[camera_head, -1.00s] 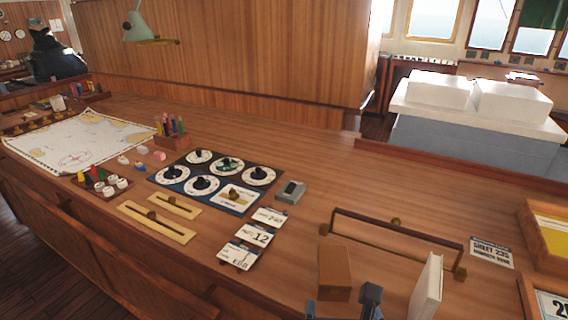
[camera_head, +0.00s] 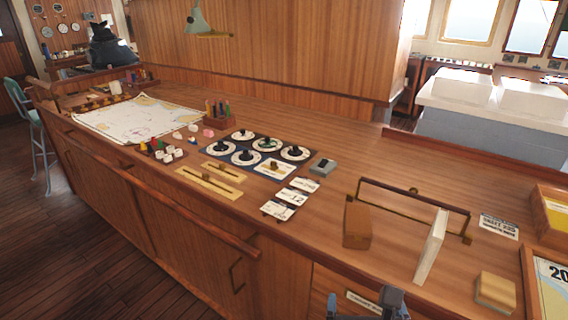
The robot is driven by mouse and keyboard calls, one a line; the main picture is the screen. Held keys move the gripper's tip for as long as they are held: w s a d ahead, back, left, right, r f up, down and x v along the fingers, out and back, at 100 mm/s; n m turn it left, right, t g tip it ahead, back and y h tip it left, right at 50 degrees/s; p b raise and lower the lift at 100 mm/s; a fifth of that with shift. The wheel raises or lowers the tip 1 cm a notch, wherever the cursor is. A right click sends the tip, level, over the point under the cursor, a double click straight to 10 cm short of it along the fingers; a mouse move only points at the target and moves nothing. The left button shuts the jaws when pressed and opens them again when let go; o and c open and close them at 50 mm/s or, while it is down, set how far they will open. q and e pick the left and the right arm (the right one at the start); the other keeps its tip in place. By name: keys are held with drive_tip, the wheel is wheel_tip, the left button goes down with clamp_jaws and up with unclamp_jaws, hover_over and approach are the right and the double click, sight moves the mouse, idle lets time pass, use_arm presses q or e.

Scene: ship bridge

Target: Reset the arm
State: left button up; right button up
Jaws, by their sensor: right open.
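My right gripper (camera_head: 362,306) shows at the bottom edge of the head view, in front of the counter's drawer front. Its dark fingers stand apart with nothing seen between them. It is clear of the objects on the counter (camera_head: 330,205), and the rest of it is cut off by the picture edge. My left gripper is out of view.
A brown block (camera_head: 357,226), a white upright book-like slab (camera_head: 432,246) and a brass-ended rail (camera_head: 412,205) stand near the gripper. A tan block (camera_head: 495,291) lies right. A dial panel (camera_head: 258,152) and chart (camera_head: 140,118) lie left. Floor is free at lower left.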

wheel_tip(320, 180, up, 5)
drive_tip(key=w+n+t+y, duration=0.3)
drive_tip(key=n+t, duration=0.5)
drive_tip(key=n, duration=0.7)
wheel_tip(320, 180, down, 15)
drive_tip(key=d+n+g+y, duration=0.1)
drive_tip(key=n+g+y, duration=0.45)
drive_tip(key=n, duration=1.35)
drive_tip(key=s+d+f+n+g+h, duration=0.1)
drive_tip(key=s+d+f+g+h, duration=0.1)
drive_tip(key=d+f, duration=0.5)
drive_tip(key=s+d+f+n+g+h, duration=0.2)
drive_tip(key=s+d+f+g+h, duration=0.1)
drive_tip(key=s+d+f, duration=0.3)
drive_tip(key=shift+d+f+n+g+h, duration=0.3)
drive_tip(key=shift+d+f+g+h, duration=0.1)
drive_tip(key=shift+f+h, duration=0.15)
